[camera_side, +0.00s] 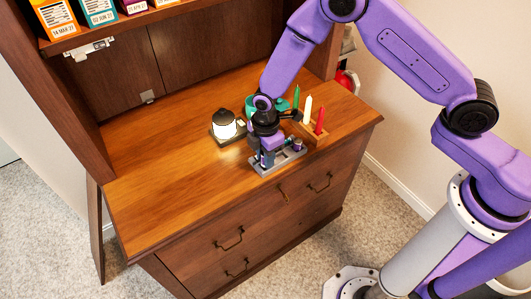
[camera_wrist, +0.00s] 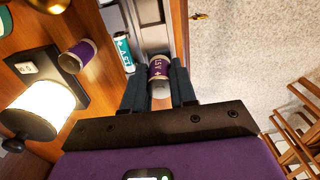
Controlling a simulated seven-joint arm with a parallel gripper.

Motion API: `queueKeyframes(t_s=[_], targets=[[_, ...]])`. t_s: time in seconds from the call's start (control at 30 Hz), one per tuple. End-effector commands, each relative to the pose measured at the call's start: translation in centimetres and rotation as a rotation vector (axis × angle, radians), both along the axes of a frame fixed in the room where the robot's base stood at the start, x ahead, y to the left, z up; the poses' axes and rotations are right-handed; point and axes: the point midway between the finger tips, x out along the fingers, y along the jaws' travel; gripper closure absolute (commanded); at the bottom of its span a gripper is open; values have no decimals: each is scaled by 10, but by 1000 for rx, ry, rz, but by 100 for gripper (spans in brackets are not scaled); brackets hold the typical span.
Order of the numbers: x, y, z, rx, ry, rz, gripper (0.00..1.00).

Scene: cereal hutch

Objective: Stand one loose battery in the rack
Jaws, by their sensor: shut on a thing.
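My gripper (camera_wrist: 159,88) is shut on a purple battery (camera_wrist: 158,68) with pale ends and white lettering. In the side view my gripper (camera_side: 268,158) is low over the grey rack (camera_side: 286,163) at the counter's front edge; the rack also shows in the wrist view (camera_wrist: 152,35). A teal battery (camera_wrist: 124,52) shows just left of the held one, by the rack. Another purple battery (camera_wrist: 78,55) is on the counter farther left, apart from the gripper. My fingers hide part of the rack, and I cannot tell whether the held battery touches it.
A lantern (camera_side: 224,124) with a black lid stands on a dark base behind the rack, left of my gripper. The left part of the counter (camera_side: 160,175) is clear.

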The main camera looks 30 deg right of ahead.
Motion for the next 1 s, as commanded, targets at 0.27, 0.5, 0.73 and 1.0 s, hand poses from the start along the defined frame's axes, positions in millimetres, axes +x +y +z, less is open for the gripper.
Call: queueKeyframes(t_s=[0.27, 0.5, 0.73, 1.0], targets=[[0, 0, 0, 0, 0, 0, 100], [0, 0, -1, 0, 0, 0, 100], [0, 0, -5, 0, 0, 0, 100], [0, 0, -9, 0, 0, 0, 100]])
